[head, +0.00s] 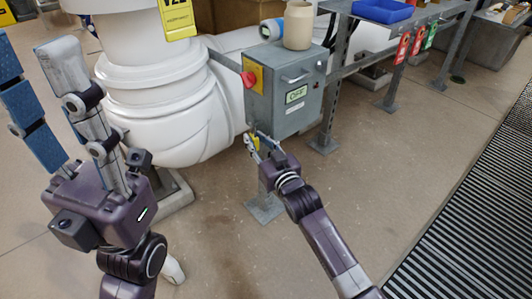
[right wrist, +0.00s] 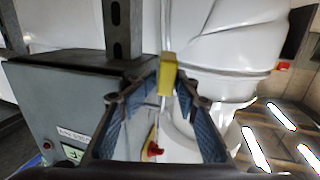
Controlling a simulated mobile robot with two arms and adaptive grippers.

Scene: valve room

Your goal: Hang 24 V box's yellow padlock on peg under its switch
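The grey switch box (head: 295,90) has a red knob on a yellow plate (head: 253,76) on its left side and a small "OFF" display on its front. My right gripper (head: 259,144) is just below the box's lower left corner. The yellow padlock (right wrist: 168,72) is between its fingertips, which close on it from both sides. It also shows in the head view (head: 252,143). In the right wrist view the red knob (right wrist: 153,149) shows low between the fingers. I cannot make out the peg, or whether the padlock touches it. My left gripper (head: 42,65) is open and empty at the left.
A big white pipe (head: 150,100) stands left of the box, with a yellow tag (head: 178,17) on it. A beige jar (head: 298,25) stands on the box. Behind, a metal rack carries a blue bin (head: 384,10) and red and green tags. Open floor lies in front.

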